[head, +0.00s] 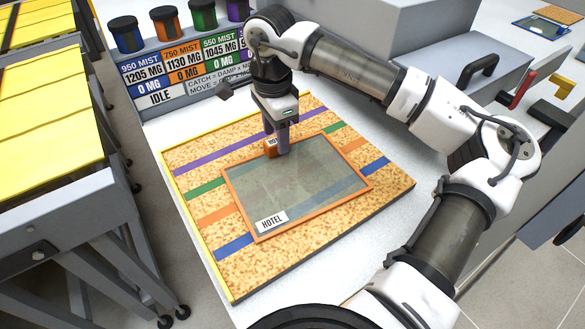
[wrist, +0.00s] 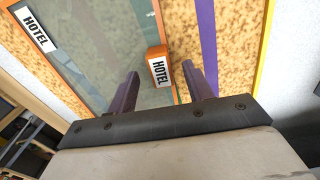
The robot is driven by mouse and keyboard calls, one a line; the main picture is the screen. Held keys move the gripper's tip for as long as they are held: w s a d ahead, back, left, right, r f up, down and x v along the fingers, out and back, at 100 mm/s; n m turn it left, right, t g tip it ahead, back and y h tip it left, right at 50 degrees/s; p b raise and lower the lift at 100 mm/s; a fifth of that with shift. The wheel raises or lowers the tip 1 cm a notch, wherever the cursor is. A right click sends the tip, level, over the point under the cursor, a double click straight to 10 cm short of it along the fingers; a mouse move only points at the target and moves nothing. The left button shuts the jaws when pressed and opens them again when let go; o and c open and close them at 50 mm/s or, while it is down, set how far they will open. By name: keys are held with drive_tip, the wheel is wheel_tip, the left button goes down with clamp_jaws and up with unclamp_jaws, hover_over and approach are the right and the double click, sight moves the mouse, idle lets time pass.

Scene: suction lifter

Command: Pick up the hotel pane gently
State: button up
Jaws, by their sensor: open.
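The hotel pane (head: 305,185) is a grey see-through sheet with an orange rim and a white HOTEL label at its near left corner. It lies flat on a speckled board (head: 310,265) with coloured stripes. An orange tab (head: 270,149), also labelled HOTEL, stands at the pane's far edge. My gripper (head: 283,151) points down at this tab and partly hides it. In the wrist view my gripper (wrist: 159,74) is open, with a purple finger to each side of the tab (wrist: 158,54). I cannot tell whether the fingers touch it.
A display panel (head: 190,85) behind the board reads IDLE and 0 MG, with coloured canisters (head: 164,24) on top. Yellow slatted racks (head: 45,130) stand at left. A grey box with a black handle (head: 478,70) and a red lever (head: 522,90) stand at right.

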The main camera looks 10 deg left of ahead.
drive_tip(key=shift+f, duration=1.35)
clamp_jaws()
